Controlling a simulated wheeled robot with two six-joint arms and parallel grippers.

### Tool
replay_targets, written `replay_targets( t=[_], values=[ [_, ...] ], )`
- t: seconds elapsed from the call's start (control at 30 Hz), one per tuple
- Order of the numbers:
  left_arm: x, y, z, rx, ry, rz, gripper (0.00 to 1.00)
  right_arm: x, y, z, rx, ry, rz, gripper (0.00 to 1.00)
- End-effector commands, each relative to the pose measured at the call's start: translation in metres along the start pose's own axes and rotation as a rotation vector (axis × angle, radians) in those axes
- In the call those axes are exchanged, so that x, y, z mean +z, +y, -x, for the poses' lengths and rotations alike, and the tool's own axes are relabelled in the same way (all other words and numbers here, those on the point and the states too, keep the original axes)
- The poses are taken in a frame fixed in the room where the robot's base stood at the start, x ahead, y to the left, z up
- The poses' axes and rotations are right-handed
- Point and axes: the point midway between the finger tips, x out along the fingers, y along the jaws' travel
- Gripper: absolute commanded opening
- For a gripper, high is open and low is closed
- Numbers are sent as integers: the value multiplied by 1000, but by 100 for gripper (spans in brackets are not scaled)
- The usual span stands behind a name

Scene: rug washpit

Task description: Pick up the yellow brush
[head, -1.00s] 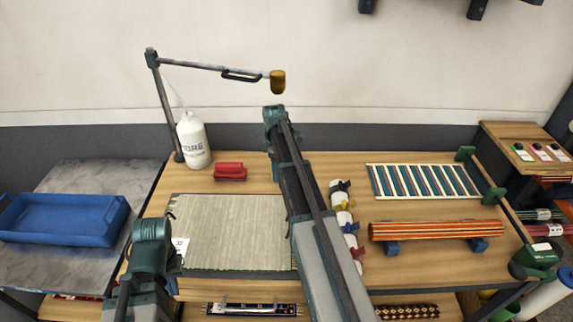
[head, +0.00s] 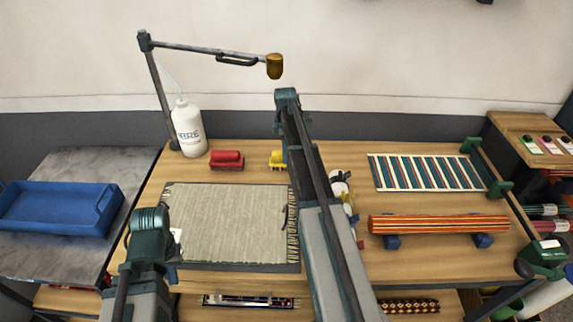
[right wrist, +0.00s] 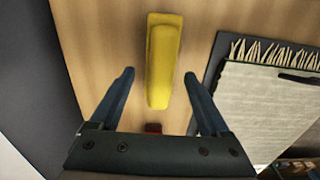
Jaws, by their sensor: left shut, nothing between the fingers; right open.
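The yellow brush (head: 277,160) lies on the wooden table behind the rug, partly hidden by my right arm in the head view. In the right wrist view the yellow brush (right wrist: 163,60) lies lengthwise between the lines of my two fingers. My right gripper (right wrist: 159,75) is open, with one finger on each side of the brush in that view; I see no contact. In the head view its fingers are hidden behind the arm. My left gripper (head: 172,272) is shut and empty at the table's front left, by the rug's corner.
A red brush (head: 227,160) lies left of the yellow one. A grey fringed rug (head: 225,220) lies in front of both. A white bottle (head: 189,130) and a lamp-like arm (head: 205,50) stand at the back left. Small clamps (head: 342,185) lie right of my right arm.

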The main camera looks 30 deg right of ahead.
Motion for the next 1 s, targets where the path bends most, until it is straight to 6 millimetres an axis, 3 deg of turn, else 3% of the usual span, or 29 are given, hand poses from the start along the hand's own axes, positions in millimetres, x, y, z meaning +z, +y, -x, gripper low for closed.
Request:
replay_targets(
  t=[0.17, 0.57, 0.87, 1.0],
  values=[
    [0, 1, -6, 0, 0, 0, 0, 1, 0, -6, 0, 0, 0, 80],
    [-3, 5, -50, 0, 0, 0, 0, 4, -1, -50, 0, 0, 0, 80],
    [-3, 5, -50, 0, 0, 0, 0, 4, 0, -51, 0, 0, 0, 80],
    [-3, 5, -50, 0, 0, 0, 0, 4, -1, -51, 0, 0, 0, 57]
  ],
)
